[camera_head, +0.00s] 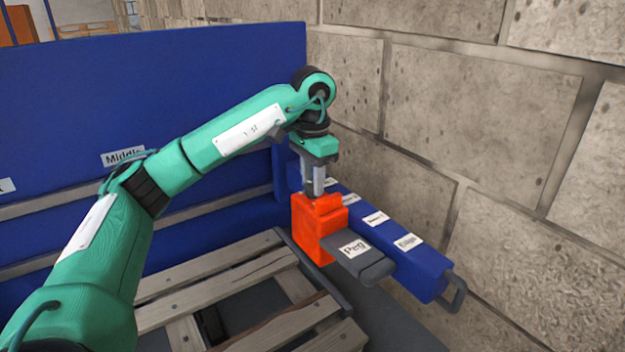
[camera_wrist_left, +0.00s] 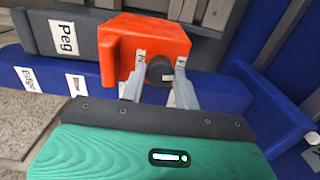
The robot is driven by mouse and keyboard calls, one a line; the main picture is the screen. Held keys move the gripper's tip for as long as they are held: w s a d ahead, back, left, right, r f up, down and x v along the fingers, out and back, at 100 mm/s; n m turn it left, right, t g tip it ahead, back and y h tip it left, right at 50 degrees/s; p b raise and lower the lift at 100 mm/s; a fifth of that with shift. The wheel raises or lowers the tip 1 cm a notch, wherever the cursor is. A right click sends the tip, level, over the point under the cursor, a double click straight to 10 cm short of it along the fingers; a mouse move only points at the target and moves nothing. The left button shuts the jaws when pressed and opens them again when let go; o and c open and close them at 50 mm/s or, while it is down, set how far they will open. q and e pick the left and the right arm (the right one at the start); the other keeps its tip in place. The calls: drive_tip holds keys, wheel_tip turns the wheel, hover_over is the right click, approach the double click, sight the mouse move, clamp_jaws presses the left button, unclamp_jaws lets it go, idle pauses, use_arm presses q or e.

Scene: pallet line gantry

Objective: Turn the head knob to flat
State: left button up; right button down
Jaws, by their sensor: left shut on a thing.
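My left gripper (camera_head: 318,190) comes down on the head from above. In the left wrist view the orange head (camera_wrist_left: 150,38) is in front of my left gripper (camera_wrist_left: 160,74), whose two fingers are shut on a round dark knob (camera_wrist_left: 159,71) on the head. Small white labels show beside the fingertips, too small to read surely. In the head view the fingers hide the knob. I cannot tell which setting it points to.
A blue rail (camera_head: 425,272) with several labels, one reading "Edge", runs along the stone wall (camera_head: 470,120). A wooden pallet (camera_head: 190,290) lies below my arm. A tall blue panel (camera_head: 90,90) with a "Middle" label stands behind.

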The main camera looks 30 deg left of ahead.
use_arm(q)
drive_tip(key=shift+m, duration=0.3)
use_arm(e)
drive_tip(key=shift+s, duration=0.15)
drive_tip(key=shift+w+d, duration=0.15)
drive_tip(key=shift+w, duration=0.05)
use_arm(q)
drive_tip(key=o, duration=0.7)
drive_tip(key=shift+o, duration=1.4)
use_arm(e)
drive_tip(key=shift+w, duration=0.45)
use_arm(q)
drive_tip(key=shift+r, duration=0.1)
